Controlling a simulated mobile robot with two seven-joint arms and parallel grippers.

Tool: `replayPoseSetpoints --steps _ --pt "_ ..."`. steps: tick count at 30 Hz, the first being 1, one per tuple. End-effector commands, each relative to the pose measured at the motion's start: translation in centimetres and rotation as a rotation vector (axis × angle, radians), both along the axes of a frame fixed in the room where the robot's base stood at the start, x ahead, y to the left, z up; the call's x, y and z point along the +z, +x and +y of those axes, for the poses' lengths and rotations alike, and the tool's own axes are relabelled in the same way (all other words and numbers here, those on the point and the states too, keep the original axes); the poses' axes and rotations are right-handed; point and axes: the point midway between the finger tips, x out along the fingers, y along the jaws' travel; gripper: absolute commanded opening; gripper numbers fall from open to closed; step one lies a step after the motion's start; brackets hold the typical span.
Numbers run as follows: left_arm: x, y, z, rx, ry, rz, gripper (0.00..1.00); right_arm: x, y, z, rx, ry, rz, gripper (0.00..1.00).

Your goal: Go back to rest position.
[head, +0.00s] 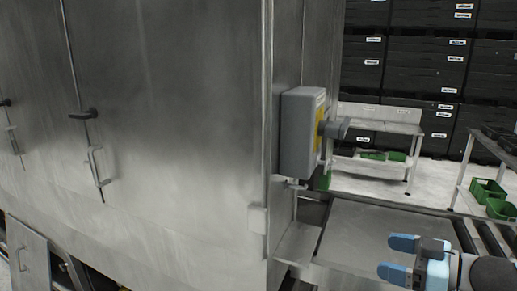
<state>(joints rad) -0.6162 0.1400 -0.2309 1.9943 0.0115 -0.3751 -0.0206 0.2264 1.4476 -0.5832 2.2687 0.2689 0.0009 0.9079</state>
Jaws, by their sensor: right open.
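My right gripper (392,257) is at the lower right of the head view. Its two blue fingers are apart with nothing between them. It is over the right side of a grey metal surface (362,226) beside the washer. The tunnel washer (170,130) is a large brushed-metal housing that fills the left and middle of the view. A grey box with a yellow panel and a dark knob (303,135) is mounted on its right corner, up and left of the gripper. My left gripper is not in view.
A metal table (385,126) with green bins stands behind. Another rack with green bins (488,188) is at the right edge. Stacked black crates (405,60) line the back. Door handles (97,168) stick out from the washer. Light floor (360,184) shows between washer and table.

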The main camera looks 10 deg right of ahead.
Motion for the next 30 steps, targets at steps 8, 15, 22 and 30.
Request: replayPoseSetpoints --steps 8,15,22,30 --pt "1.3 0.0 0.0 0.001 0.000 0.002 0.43 -9.0 -0.1 4.6 -0.088 0.052 -0.010 0.81" --pt "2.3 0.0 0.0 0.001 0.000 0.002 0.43 -17.2 -2.6 7.7 -0.235 0.043 0.047 0.81" --pt "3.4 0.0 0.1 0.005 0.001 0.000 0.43 -25.3 -7.7 10.2 -0.392 -0.014 0.179 0.81" --pt "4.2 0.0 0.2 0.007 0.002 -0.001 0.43 -31.8 -14.3 12.6 -0.506 -0.107 0.349 0.81"
